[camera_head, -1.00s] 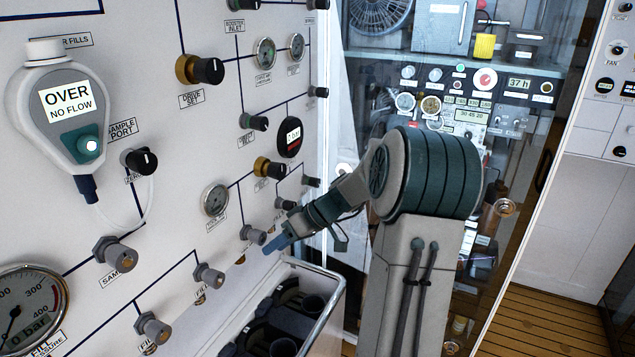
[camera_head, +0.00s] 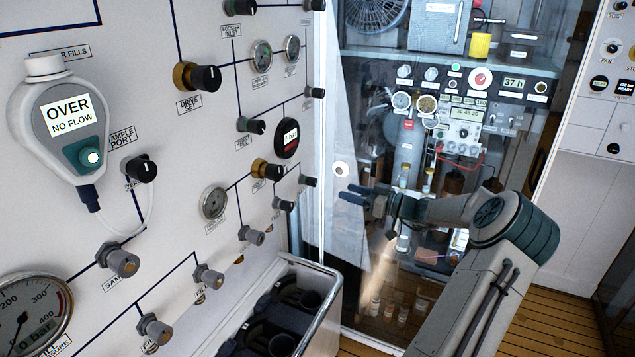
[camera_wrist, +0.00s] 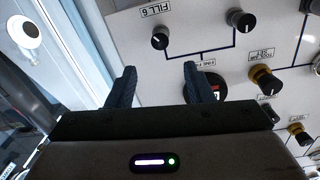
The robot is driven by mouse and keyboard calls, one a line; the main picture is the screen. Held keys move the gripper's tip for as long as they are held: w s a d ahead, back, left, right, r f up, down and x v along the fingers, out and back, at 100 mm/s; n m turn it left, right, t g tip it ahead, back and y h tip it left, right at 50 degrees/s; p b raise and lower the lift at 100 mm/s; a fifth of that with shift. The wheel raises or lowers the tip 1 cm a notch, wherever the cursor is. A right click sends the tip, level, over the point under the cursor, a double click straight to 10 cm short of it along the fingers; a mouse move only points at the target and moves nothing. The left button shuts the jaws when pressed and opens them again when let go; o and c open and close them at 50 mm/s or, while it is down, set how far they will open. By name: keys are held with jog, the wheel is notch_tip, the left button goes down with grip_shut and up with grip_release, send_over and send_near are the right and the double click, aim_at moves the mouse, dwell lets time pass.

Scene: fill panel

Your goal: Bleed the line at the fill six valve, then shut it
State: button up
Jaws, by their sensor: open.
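The fill six valve is a small black knob (camera_wrist: 160,40) on the white panel. Its FILL 6 label (camera_wrist: 154,10) reads upside down in the wrist view. In that view the knob lies beyond my fingertips, roughly centred between them. In the head view I take it to be the small dark knob (camera_head: 308,181) near the panel's right edge. My gripper (camera_head: 347,193) is open and empty, right of the panel and apart from the knob. Both dark fingers (camera_wrist: 160,70) show in the wrist view. A handheld meter (camera_head: 65,115) on the panel reads "OVER NO FLOW".
Other knobs, gold-based valves (camera_head: 268,170) and a round red-and-black gauge (camera_head: 287,138) crowd the panel near the valve. An open bin (camera_head: 328,290) holding dark items stands below it. Behind my arm is a glazed cabinet (camera_head: 450,65) of instruments. Wooden floor shows at right.

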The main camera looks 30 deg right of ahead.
aim_at(315, 183)
jog(key=p+x, duration=0.3)
jog(key=x, duration=0.8)
jog(key=shift+w, duration=0.15)
jog(key=c, duration=1)
